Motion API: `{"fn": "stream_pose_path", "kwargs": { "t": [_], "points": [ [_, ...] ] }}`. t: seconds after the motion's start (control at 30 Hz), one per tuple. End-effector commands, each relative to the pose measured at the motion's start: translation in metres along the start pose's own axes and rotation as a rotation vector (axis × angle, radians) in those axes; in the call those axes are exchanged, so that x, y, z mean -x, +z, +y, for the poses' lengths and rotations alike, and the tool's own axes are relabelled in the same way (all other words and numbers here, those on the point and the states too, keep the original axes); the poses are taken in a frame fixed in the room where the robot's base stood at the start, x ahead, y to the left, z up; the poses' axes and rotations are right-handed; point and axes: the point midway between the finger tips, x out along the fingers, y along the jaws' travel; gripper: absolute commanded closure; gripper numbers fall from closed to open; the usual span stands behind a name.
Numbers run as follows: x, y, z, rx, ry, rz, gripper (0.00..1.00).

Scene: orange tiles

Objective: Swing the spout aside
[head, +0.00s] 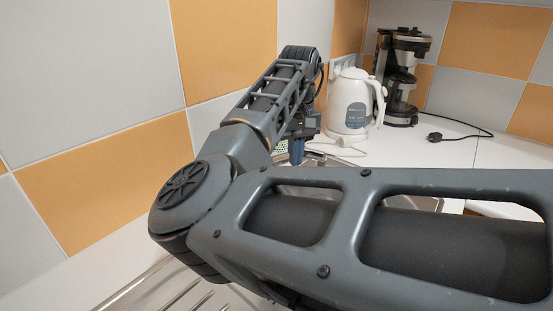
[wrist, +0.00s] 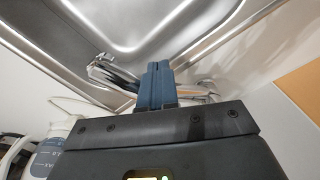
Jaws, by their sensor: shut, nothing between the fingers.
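My gripper shows in the wrist view (wrist: 156,70) with its two blue fingers shut together and nothing between them. In the head view my gripper (head: 297,152) points down over the sink area, beyond my arm. Shiny metal that looks like the tap and its spout (wrist: 112,72) shows in the wrist view, just left of and behind the fingers, with more of it to their right. My fingers hide its middle, so I cannot tell whether they touch it. In the head view my arm covers most of the sink, and I cannot make out the spout clearly.
The steel sink basin (wrist: 150,20) fills the top of the wrist view. A ribbed drainboard (head: 175,288) lies at the lower left of the head view. A white kettle (head: 348,103) and a black coffee maker (head: 402,80) stand behind. A tiled wall (head: 95,190) is close on the left.

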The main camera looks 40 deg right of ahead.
Motion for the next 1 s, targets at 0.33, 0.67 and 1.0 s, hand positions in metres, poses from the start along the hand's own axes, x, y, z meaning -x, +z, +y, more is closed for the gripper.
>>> {"fn": "stream_pose_path", "kwargs": {
  "t": [0.33,0.67,1.0],
  "points": [
    [0.001,-0.013,0.009,0.000,0.001,0.001,1.00],
    [0.001,-0.026,0.017,0.000,0.000,0.001,1.00],
    [0.000,-0.038,0.026,0.000,0.000,0.000,1.00]
  ]
}}
